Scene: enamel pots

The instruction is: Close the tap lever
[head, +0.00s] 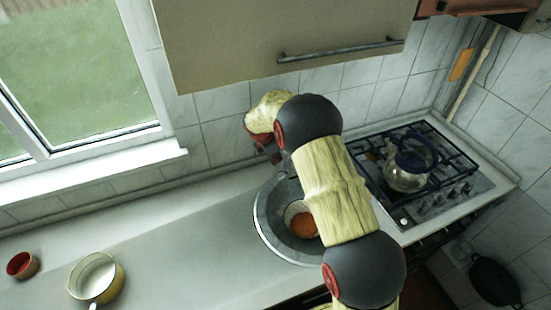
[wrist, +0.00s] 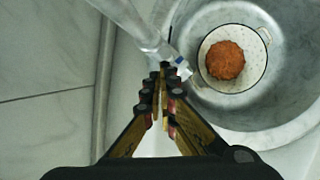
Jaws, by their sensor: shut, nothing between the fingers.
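The metal tap (wrist: 145,32) shows in the wrist view as a shiny grey shape reaching from the top edge down to my fingertips. A small blue mark shows near its lower end. I cannot clearly tell the lever from the spout. My gripper (wrist: 164,72) is shut and empty, its fingertips right by that lower end; I cannot tell whether they touch it. In the head view my arm hides most of the tap, and my gripper is mostly hidden behind my wrist, above the back of the sink.
The round metal sink (head: 268,222) holds a white colander (wrist: 262,62) with an orange-brown item (wrist: 225,60) in it. A gas hob (head: 440,165) with a glass kettle (head: 403,178) is at right. A yellow pot (head: 96,277) and a red cup (head: 22,265) stand on the left counter. A cabinet (head: 280,40) hangs above.

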